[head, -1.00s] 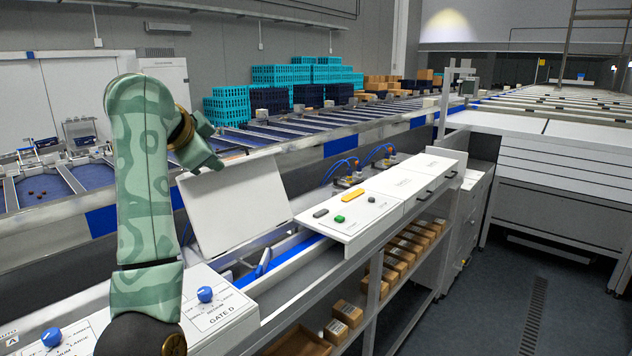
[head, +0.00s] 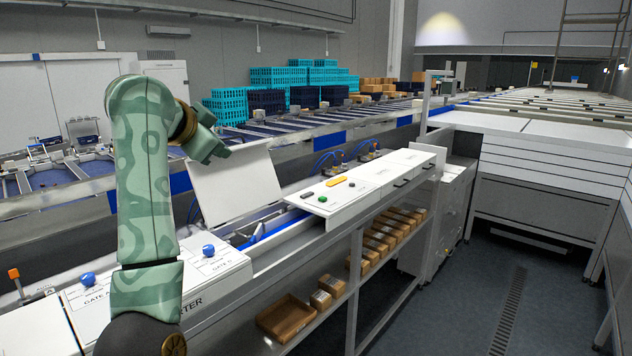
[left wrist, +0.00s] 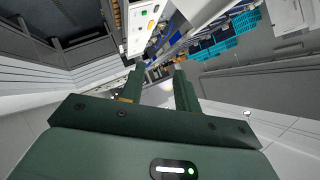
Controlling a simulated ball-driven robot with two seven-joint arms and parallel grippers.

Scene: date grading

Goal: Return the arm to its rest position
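My left arm, with a green camouflage pattern, rises on the left of the head view and bends over at the top. Its left gripper (head: 205,142) hangs in the air in front of a raised white panel (head: 240,188), apparently holding nothing; I cannot tell its exact distance from the panel. In the left wrist view the two fingers of the left gripper (left wrist: 158,82) stand apart with nothing between them. My right gripper is in neither view.
A white control box with a blue knob (head: 208,250) stands below the panel. A white counter (head: 340,193) with coloured buttons runs beyond it, above a shelf of small boxes (head: 385,238). Teal crates (head: 275,78) are stacked behind. Grey floor (head: 450,320) is clear at right.

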